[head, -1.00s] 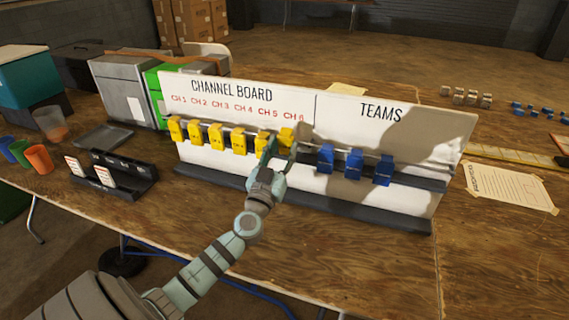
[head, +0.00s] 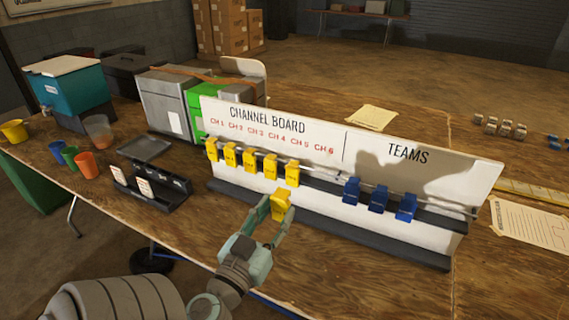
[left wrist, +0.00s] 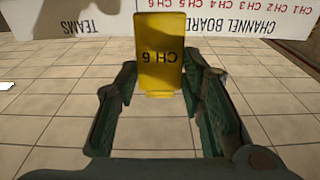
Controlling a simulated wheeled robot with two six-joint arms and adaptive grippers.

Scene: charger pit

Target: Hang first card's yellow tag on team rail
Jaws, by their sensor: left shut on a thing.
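My left gripper (head: 277,212) is shut on a yellow tag (head: 280,203) and holds it in front of the channel board, below the rail. In the left wrist view the tag (left wrist: 158,52) reads CH 6, upside down, between the fingers (left wrist: 165,100). Several other yellow tags (head: 249,161) hang under the CHANNEL BOARD heading; the place below CH 6 is bare. Three blue tags (head: 378,198) hang on the team rail (head: 474,211) under TEAMS. Two white cards (head: 145,188) stand in a black holder at the left; their writing is too small to read. My right gripper is out of view.
The white board (head: 370,160) stands on a dark base (head: 400,249) on the wooden table. Cups (head: 86,163), a tray (head: 145,148) and boxes (head: 165,110) stand at the left and behind. A paper sheet (head: 530,232) lies at the right. Table in front is mostly clear.

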